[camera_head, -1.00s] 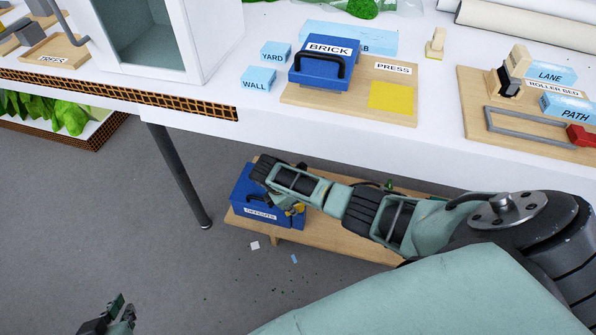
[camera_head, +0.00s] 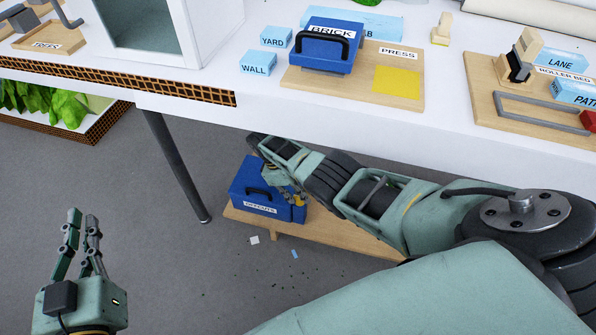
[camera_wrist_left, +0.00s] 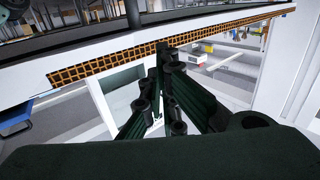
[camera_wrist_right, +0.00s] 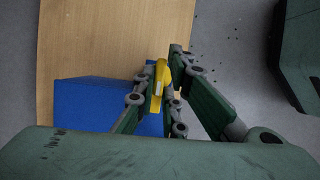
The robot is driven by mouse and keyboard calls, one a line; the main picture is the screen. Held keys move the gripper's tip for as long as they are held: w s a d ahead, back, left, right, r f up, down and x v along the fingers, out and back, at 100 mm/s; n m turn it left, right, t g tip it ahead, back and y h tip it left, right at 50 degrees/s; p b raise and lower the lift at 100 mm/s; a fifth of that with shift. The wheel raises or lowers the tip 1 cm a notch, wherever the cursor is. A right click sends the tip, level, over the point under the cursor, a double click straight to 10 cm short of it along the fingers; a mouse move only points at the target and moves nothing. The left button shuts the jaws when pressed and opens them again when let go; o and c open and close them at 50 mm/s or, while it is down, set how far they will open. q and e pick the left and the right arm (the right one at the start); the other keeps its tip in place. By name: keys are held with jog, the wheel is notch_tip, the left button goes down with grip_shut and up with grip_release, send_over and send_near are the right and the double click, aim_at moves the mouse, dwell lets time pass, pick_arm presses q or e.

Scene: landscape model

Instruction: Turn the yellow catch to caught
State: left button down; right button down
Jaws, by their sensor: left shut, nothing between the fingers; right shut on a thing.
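The blue box (camera_head: 245,184) with a dark handle and a small label sits on a low wooden bench (camera_head: 350,238) under the white table. The yellow catch (camera_wrist_right: 158,85) is at the side of the blue box, which also shows in the right wrist view (camera_wrist_right: 95,105). My right gripper (camera_wrist_right: 167,75) is shut on the yellow catch, with its fingers on both sides. In the head view the right gripper (camera_head: 292,196) is small beside the box's right end. My left gripper (camera_head: 84,213) is shut and empty, pointing up at lower left, away from the box.
The white table (camera_head: 440,125) overhangs the bench and carries a blue BRICK press (camera_head: 326,50), light blue blocks and a roller bed (camera_head: 525,115). A dark table leg (camera_head: 175,165) stands left of the box. Scraps lie on the grey floor, otherwise clear there.

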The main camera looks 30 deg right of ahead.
pick_arm(q)
jog(key=shift+d+r+t+h, duration=0.15)
jog(key=shift+r+t+h, duration=0.2)
jog(key=shift+r, duration=0.55)
pick_arm(e)
jog(key=shift+d+m, duration=0.1)
jog(key=shift+m, duration=0.3)
jog(key=shift+w, duration=0.1)
jog(key=c, duration=1.8)
grip_release()
jog(key=shift+c, duration=0.2)
